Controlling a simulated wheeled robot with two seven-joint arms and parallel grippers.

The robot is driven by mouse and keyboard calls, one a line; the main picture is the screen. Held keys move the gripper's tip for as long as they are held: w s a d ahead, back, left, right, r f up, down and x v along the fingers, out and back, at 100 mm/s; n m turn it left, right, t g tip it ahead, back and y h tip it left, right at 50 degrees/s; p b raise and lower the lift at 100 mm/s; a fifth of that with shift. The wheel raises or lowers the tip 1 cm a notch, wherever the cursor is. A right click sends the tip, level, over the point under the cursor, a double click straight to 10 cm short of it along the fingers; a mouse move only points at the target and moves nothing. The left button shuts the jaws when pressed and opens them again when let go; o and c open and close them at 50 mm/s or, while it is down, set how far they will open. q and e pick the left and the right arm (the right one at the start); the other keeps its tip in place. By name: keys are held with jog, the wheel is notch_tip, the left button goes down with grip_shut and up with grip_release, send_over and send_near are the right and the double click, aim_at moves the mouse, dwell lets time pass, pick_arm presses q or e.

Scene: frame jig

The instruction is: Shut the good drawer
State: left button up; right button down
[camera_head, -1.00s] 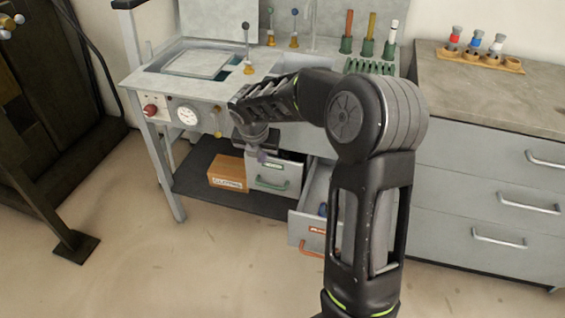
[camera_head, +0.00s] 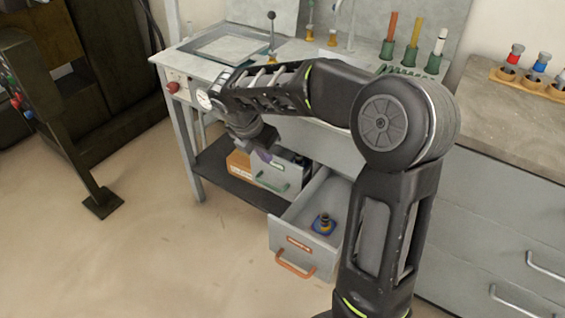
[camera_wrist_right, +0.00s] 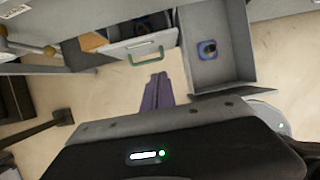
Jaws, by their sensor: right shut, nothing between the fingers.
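The drawer with the green handle and green label (camera_head: 278,178) is under the bench and stands partly open; dark contents show inside it. It also shows in the right wrist view (camera_wrist_right: 143,48). I take it as the good drawer, though its label is too small to read. My right gripper (camera_head: 263,155) has its purple fingers shut and empty near the front of this drawer. In the right wrist view the fingers (camera_wrist_right: 157,88) point toward the floor just in front of the drawer, apart from the handle. My left gripper is out of view.
A drawer with an orange handle (camera_head: 298,245) stands far open at the right, holding a blue and yellow part (camera_head: 323,224). A cardboard box (camera_head: 239,164) sits on the shelf left of the green-handled drawer. Floor in front is clear.

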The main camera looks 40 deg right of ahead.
aim_at(282, 163)
jog(key=d+f+b, duration=0.1)
jog(key=d+f, duration=0.1)
jog(key=f, duration=0.1)
jog(key=w+d+f+b, duration=0.1)
jog(key=d+f, duration=0.2)
jog(key=w+d+f+b, duration=0.1)
jog(key=d+f, duration=0.1)
jog(key=f, duration=0.1)
jog(key=shift+w+d+f, duration=0.15)
jog(key=shift+d, duration=0.05)
dwell(0.4)
